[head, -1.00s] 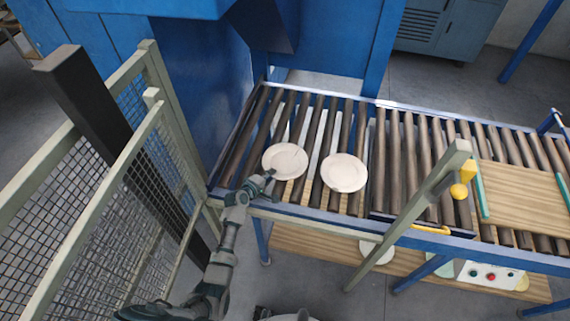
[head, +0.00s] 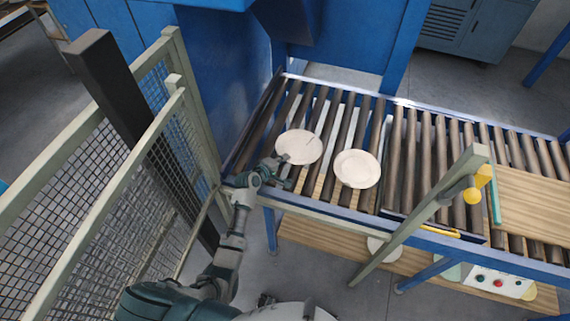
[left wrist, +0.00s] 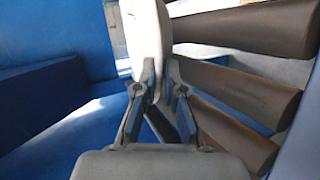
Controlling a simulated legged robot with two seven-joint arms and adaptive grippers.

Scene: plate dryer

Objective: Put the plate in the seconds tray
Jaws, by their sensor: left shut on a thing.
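Two round white plates are over the roller conveyor. My left gripper (head: 277,166) is shut on the near-left rim of the left plate (head: 299,147). In the left wrist view this plate (left wrist: 148,38) shows edge-on between the two fingers. I cannot tell whether it is clear of the rollers. The other plate (head: 357,169) lies flat on the rollers just to the right, apart from my gripper. A wooden board or tray (head: 535,205) with a teal edge lies at the right; I cannot tell whether it is the seconds tray. My right gripper is out of view.
A mesh fence (head: 110,190) stands close left of my arm. A blue machine (head: 222,80) rises behind the conveyor's left end. A slanted post (head: 425,212) with a yellow knob crosses the conveyor front. A wooden shelf (head: 330,242) with a control box (head: 498,282) is below.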

